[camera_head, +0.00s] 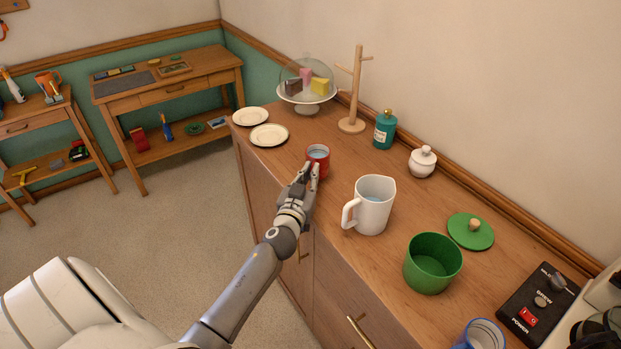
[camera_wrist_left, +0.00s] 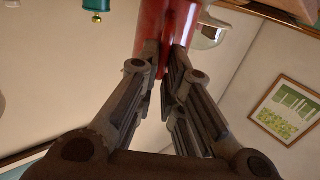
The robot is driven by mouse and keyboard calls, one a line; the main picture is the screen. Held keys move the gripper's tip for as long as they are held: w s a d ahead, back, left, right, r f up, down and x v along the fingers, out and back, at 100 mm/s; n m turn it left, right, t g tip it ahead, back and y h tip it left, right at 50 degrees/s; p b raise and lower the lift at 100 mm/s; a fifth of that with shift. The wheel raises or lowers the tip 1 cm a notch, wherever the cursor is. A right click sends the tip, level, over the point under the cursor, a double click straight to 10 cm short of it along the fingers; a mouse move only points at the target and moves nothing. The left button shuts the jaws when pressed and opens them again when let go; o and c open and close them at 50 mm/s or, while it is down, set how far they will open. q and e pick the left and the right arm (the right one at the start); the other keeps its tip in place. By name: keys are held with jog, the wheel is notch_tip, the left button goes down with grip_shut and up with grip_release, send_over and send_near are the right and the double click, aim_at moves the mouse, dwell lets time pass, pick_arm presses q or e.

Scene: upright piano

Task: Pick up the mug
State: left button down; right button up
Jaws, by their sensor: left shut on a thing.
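The red mug (camera_head: 318,153) is near the front edge of the wooden cabinet top, with its pale bluish inside showing from above. My left gripper (camera_head: 311,172) reaches it from the near side and is shut on it. In the left wrist view the red mug (camera_wrist_left: 168,22) fills the top middle, and the fingers (camera_wrist_left: 172,75) close together at its lower part. The gripper hides part of the mug in the head view. I cannot tell whether its base touches the cabinet top. My right gripper is not in view.
A white jug (camera_head: 375,207) stands close to the right of the mug, with a green pot (camera_head: 432,263) beyond it. Two plates (camera_head: 269,135) lie to the left. A wooden mug tree (camera_head: 352,95), teal bottle (camera_head: 385,129) and white sugar bowl (camera_head: 422,162) stand behind.

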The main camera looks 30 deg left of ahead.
pick_arm(q)
jog(key=s+d+r, duration=0.1)
jog(key=s+r, duration=1)
jog(key=s, duration=0.3)
dwell(0.4)
